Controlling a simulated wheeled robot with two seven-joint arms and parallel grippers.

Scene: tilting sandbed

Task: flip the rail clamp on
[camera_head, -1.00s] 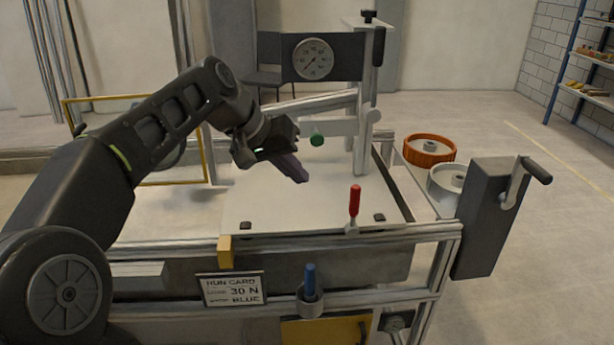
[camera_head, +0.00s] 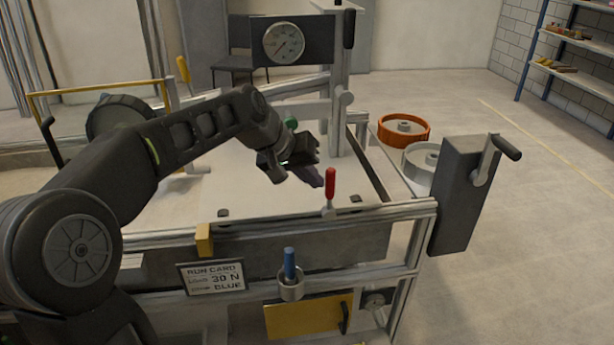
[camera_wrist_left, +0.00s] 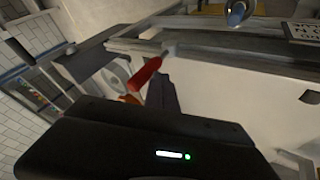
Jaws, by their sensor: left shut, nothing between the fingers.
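The rail clamp shows as an upright red handle (camera_head: 330,187) on a small pale base on the front rail (camera_head: 383,214) of the sandbed frame. In the left wrist view the red handle (camera_wrist_left: 146,75) appears just beyond the fingers. My left gripper (camera_head: 316,181) is shut and empty, its fingertips just left of the red handle in the head view. The fingers (camera_wrist_left: 162,97) also show in the left wrist view, close beside the handle. I cannot tell whether they touch it. My right gripper is not in view.
A dial gauge (camera_head: 284,43) on a dark panel stands at the back. A dark box with a crank (camera_head: 464,195) is at the right. A blue-handled tool (camera_head: 290,264) stands in a front cup beside the run card (camera_head: 212,278). An orange wheel (camera_head: 404,128) lies behind.

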